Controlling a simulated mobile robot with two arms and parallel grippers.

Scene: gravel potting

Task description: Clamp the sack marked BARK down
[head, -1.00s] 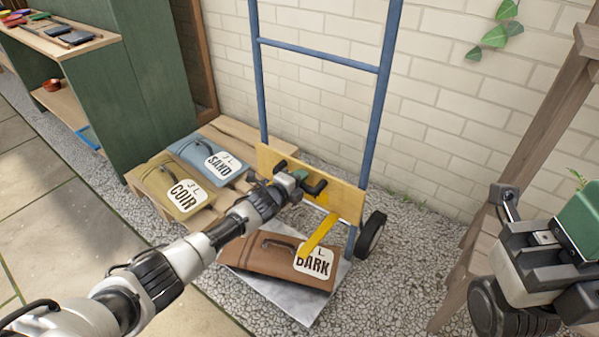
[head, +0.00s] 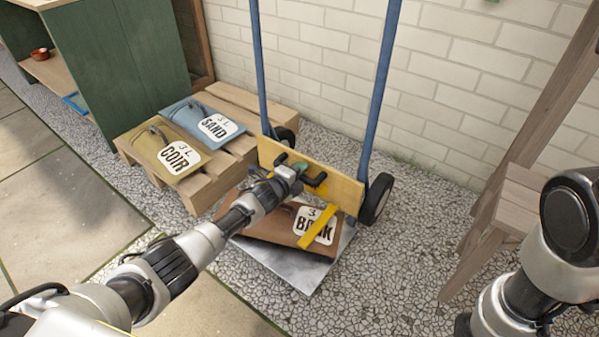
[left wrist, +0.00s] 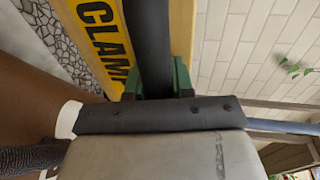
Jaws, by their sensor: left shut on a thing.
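The brown sack marked BARK (head: 262,228) lies on the grey toe plate (head: 284,270) of a blue hand truck (head: 379,95). A yellow clamp bar (head: 318,226) slants across its white label; I cannot tell whether it presses on the sack. My left gripper (head: 292,172) is shut on a black handle (head: 317,185) at the truck's wooden board (head: 342,191). In the left wrist view the green fingertips (left wrist: 160,82) close around the dark handle bar (left wrist: 150,40), beside a yellow part lettered CLAMP (left wrist: 104,40). The right gripper is out of view; only my right arm shows.
The COIR sack (head: 170,158) and blue SAND sack (head: 196,117) lie on a wooden pallet (head: 200,190) to the left. A brick wall (head: 450,90) stands behind. A wooden stand (head: 500,215) is at the right. Gravel between it and the truck is clear.

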